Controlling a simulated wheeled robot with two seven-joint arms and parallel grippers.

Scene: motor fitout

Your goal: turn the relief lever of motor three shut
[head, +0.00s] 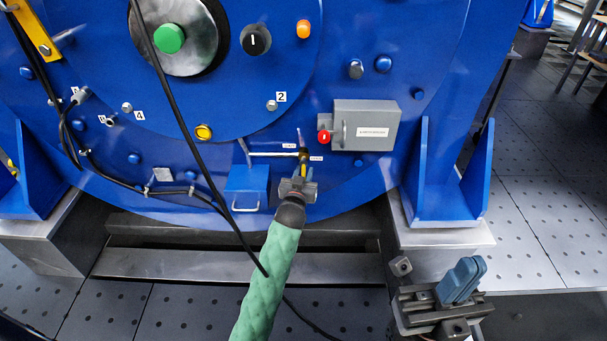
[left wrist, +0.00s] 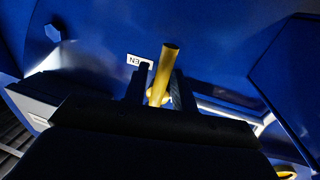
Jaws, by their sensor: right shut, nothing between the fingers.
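The relief lever has a yellow handle (head: 303,170) that hangs down from a small brass fitting (head: 304,155) low on the blue motor housing. The handle also shows in the left wrist view (left wrist: 164,72), between two dark fingers and filling most of the narrow gap. My left gripper (head: 301,176), on the green-sleeved arm, is shut on this handle. In the left wrist view, a white label (left wrist: 138,61) ending in "EN" is partly hidden by a finger. My right gripper (head: 466,275) is shut and empty at the lower right, apart from the motor.
A grey box (head: 372,120) with a red knob (head: 323,136) is right of the lever. A blue box (head: 246,185) with a handle is left of it. A black cable (head: 190,120) hangs across the motor front. Blue support brackets (head: 450,180) stand at the right.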

